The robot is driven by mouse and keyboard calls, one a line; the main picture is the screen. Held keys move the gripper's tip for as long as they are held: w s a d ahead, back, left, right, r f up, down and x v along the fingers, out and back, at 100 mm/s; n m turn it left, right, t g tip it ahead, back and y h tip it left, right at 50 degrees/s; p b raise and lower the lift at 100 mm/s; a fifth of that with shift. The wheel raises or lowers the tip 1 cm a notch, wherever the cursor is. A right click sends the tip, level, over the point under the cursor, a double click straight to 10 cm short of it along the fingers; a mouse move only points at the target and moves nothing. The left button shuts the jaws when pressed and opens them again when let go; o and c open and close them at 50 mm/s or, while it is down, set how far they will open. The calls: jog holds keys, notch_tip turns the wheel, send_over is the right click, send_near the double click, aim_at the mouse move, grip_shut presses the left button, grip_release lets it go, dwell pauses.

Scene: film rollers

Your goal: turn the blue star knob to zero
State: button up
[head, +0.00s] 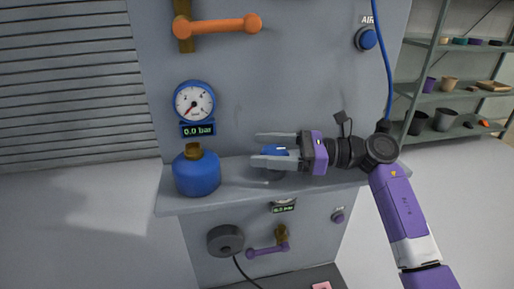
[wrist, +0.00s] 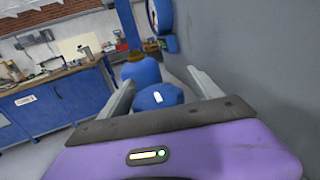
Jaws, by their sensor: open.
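The blue knob (head: 275,150) sits on the grey panel's ledge, partly hidden by my gripper's fingers in the head view. In the wrist view the blue knob (wrist: 158,97) has a white mark on top and lies between the fingers. My gripper (head: 258,150) points left and is open, with one finger on each side of the knob. I cannot tell whether either finger touches it. In the wrist view my gripper (wrist: 150,68) is also spread. The round gauge (head: 194,102) has a red needle, and the display (head: 198,130) under it reads 0.0 bar.
A blue bottle (head: 197,173) with a brown cap stands on the ledge (head: 235,199), left of my fingertips. An orange lever (head: 218,25) is above. A blue AIR knob (head: 366,39) and hose are at upper right. A purple lever (head: 268,250) and grey wheel (head: 225,241) are below.

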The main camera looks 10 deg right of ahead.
jog(key=v, duration=0.6)
jog(key=shift+s+d, duration=0.1)
dwell(0.3)
